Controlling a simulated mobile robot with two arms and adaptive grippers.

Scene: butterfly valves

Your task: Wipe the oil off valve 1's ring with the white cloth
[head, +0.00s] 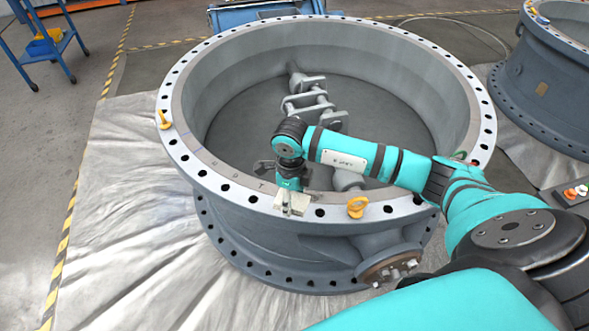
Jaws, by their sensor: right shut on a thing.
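The large grey valve body (290,250) stands in the middle of the head view, with its pale ring (197,158) and bolt holes around the top. My right arm reaches in from the right across the opening. My right gripper (288,203) points down at the near part of the ring, shut on the white cloth (281,200). The cloth is bunched at the fingertips and appears to be on the ring. The gripper hides the ring beneath it. Faint dark marks show on the ring left of the gripper; I cannot tell whether they are oil. My left gripper is not in view.
Yellow eyebolts (357,207) stand up from the ring. Inside the valve are grey brackets (312,103). A second valve (545,90) stands at the right, near a small button box (575,192). A blue cart (45,45) is at the back left. Crumpled sheeting covers the floor.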

